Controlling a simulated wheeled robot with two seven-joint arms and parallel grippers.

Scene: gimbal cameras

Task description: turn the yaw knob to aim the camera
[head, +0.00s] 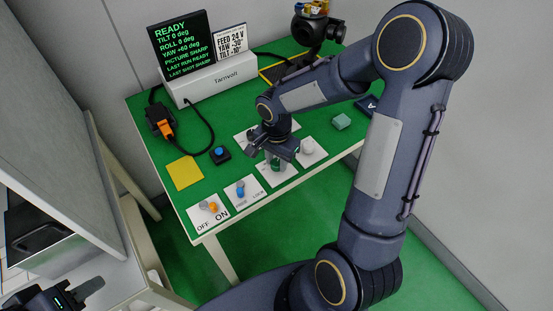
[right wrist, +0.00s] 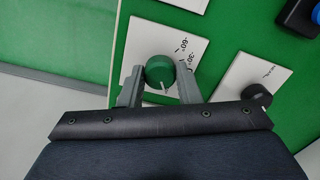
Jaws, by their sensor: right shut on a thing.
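My right gripper (head: 277,154) reaches down over the panel plates on the green table. In the right wrist view its fingers (right wrist: 160,90) are on both sides of a green knob (right wrist: 160,71), shut on it. The knob has a white pointer line, and its white plate (right wrist: 133,57) shows marks for 60 and 30. In the head view the gripper partly hides this knob (head: 275,166). The display (head: 182,48) reads READY, tilt 0, roll 0, yaw +60 deg, picture sharp. The gimbal camera (head: 316,28) stands at the back. My left gripper (head: 90,288) is at the lower left, away from the table.
A card (head: 231,43) reads feed 24 V, yaw -30°, tilt -10°. Nearby plates carry a white knob (head: 307,146), a blue knob (head: 240,191) and an orange OFF/ON switch (head: 213,206). A blue button (head: 219,152), yellow sheet (head: 184,173) and teal block (head: 341,122) lie on the table.

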